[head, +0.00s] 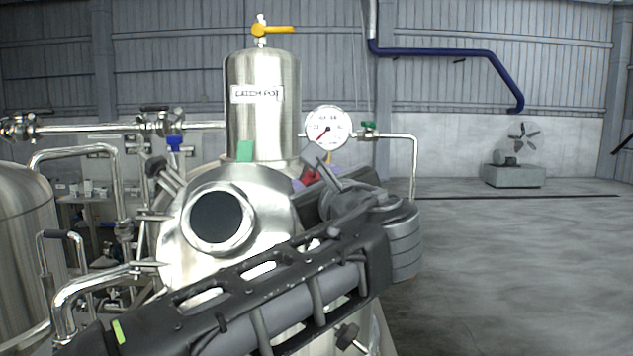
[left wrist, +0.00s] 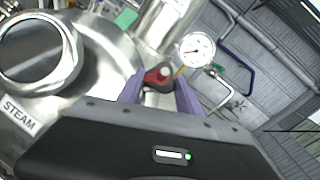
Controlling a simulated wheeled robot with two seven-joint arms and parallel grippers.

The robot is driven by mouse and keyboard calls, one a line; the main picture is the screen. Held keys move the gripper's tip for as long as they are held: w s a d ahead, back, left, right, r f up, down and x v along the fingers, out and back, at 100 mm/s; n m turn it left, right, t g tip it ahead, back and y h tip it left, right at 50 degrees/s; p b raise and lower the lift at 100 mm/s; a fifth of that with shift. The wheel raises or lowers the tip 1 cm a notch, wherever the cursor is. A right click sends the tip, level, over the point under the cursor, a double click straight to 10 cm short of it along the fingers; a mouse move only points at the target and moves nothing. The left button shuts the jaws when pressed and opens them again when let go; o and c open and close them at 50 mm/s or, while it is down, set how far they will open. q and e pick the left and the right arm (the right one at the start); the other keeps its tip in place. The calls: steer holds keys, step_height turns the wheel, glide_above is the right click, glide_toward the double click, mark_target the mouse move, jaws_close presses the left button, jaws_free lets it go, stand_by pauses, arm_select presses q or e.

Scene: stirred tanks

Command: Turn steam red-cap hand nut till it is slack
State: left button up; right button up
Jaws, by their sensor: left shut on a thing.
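The red-cap hand nut (left wrist: 153,78) sits on the shoulder of the steel tank, near the STEAM label (left wrist: 18,114) in the left wrist view. In the head view a bit of its red (head: 309,177) shows behind my left wrist. My left gripper (left wrist: 160,84) has its two purple fingers on either side of the nut and is shut on it. In the head view my own forearm and wrist cover most of the fingers. How tight the nut is cannot be seen. My right gripper is not in view.
The tank (head: 170,250) has a round dark sight glass (head: 216,217). A catch pot (head: 262,120) with a yellow-handled valve (head: 272,29) stands above it. A pressure gauge (head: 327,128) and green-handled valve (head: 368,125) are close to the right.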

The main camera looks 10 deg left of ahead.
arm_select(q)
steer(key=shift+n+y, duration=0.3)
steer(key=n+g, duration=0.1)
steer(key=n, duration=0.1)
steer(key=n+g+y, duration=0.1)
steer(key=n, duration=0.1)
steer(key=shift+w+d+r+n+g+y, duration=0.2)
steer(key=shift+n+g+y, duration=0.1)
steer(key=shift+g, duration=0.1)
steer(key=shift+d+r+n+g, duration=0.15)
steer(key=shift+n+g, duration=0.85)
steer(key=shift+n, duration=1)
steer(key=o, duration=1.4)
steer(key=shift+v, duration=3.85)
